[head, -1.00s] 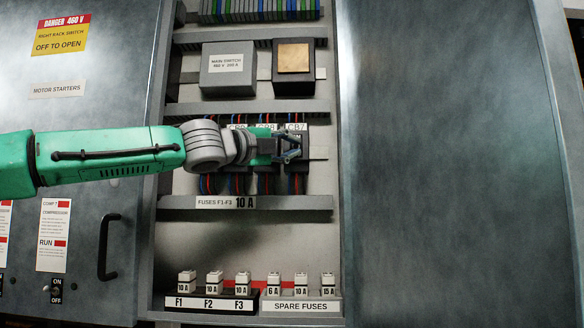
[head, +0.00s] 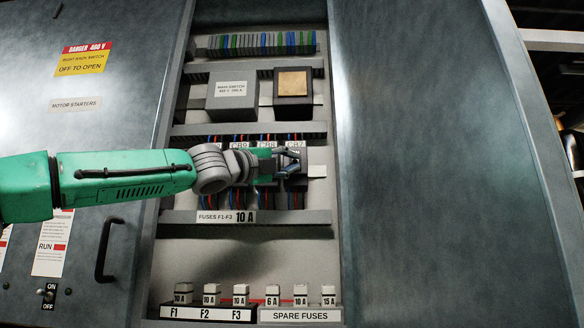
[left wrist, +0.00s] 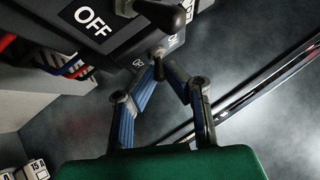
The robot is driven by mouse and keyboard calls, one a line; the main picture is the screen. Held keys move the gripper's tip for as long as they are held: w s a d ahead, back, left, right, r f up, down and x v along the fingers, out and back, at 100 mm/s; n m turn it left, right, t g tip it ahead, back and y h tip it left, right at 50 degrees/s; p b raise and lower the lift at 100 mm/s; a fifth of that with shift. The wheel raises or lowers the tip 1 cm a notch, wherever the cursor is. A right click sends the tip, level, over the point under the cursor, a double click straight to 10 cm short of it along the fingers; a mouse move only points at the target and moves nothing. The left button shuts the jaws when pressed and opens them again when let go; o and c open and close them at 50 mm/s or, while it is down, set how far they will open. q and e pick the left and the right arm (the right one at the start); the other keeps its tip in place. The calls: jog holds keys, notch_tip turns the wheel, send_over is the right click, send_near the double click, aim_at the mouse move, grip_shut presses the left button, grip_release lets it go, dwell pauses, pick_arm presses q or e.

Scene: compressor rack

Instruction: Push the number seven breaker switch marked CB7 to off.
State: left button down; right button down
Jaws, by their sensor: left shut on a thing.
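The CB7 label (head: 296,144) shows at the right end of the breaker row, in the middle of the rack. My left gripper (head: 290,161) is right in front of that breaker, just below the label, and covers most of it. A white OFF marking (left wrist: 91,19) is on the dark face to the left. My right gripper is not in view.
Neighbouring breakers, with CB8 (head: 267,145) next to CB7, are partly behind my left arm. Red and blue wires run above and below the row. The main switch box (head: 232,97) is above; fuses stand below (head: 240,292). A wide metal panel (head: 430,170) fills the right.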

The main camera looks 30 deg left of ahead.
pick_arm(q)
jog(key=shift+w+f, duration=0.15)
jog(key=shift+f, duration=0.1)
jog(key=c, duration=1.6)
grip_release()
jog(key=shift+a+r, duration=0.1)
jog(key=shift+s, duration=0.2)
jog(key=shift+v, duration=5.9)
jog(key=shift+w, duration=0.1)
